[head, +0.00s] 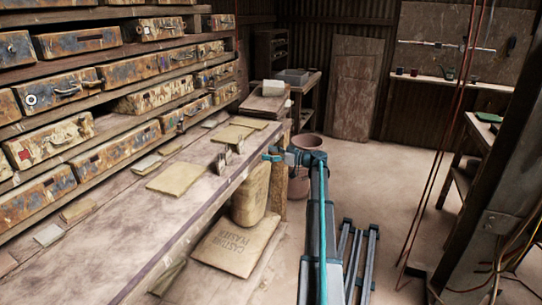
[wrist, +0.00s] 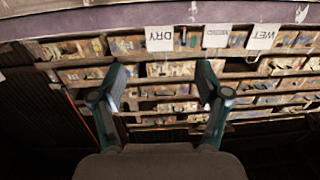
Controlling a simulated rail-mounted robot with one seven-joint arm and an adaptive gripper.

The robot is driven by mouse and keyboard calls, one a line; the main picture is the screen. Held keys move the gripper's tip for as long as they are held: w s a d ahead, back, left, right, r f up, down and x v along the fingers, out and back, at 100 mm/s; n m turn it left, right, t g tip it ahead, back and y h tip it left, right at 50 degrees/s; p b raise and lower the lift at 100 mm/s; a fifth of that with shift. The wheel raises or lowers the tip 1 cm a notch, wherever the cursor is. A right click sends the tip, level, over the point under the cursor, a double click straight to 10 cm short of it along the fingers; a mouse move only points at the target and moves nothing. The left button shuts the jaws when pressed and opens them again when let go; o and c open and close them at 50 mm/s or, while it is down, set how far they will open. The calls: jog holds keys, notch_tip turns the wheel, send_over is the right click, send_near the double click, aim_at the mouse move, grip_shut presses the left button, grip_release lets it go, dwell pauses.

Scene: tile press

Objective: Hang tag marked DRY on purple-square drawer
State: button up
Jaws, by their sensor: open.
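The tag marked DRY (wrist: 159,39) is a white card with dark letters, upside down in the wrist view, at the bench edge. It is the leftmost of three cards there. My gripper (wrist: 162,82) is open and empty, its fingers pointing toward the cards, with the DRY card ahead between the fingertips and apart from them. In the head view my gripper (head: 272,157) is just right of the bench edge, near small upright cards (head: 228,156) whose lettering I cannot read.
A card marked WET (wrist: 262,37) and a smaller card (wrist: 217,36) stand beside DRY. Box drawers fill the left shelves, one with a red square (head: 25,154) and one with a white ring (head: 31,100). Flat tiles (head: 175,178) lie on the bench (head: 95,262).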

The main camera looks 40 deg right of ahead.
jog(key=p, duration=0.3)
send_near(242, 147)
jog(key=shift+w, duration=0.7)
jog(key=shift+w+a+f, duration=0.35)
jog(key=shift+w+a, duration=0.35)
jog(key=shift+a, duration=0.15)
jog(key=shift+b+x, duration=1.65)
jog(key=shift+x, duration=0.85)
jog(key=shift+r, duration=0.15)
jog(key=shift+c, duration=0.2)
jog(key=c, duration=0.7)
jog(key=shift+r, duration=0.15)
jog(key=shift+r+b, duration=0.5)
jog(key=shift+r, duration=1.85)
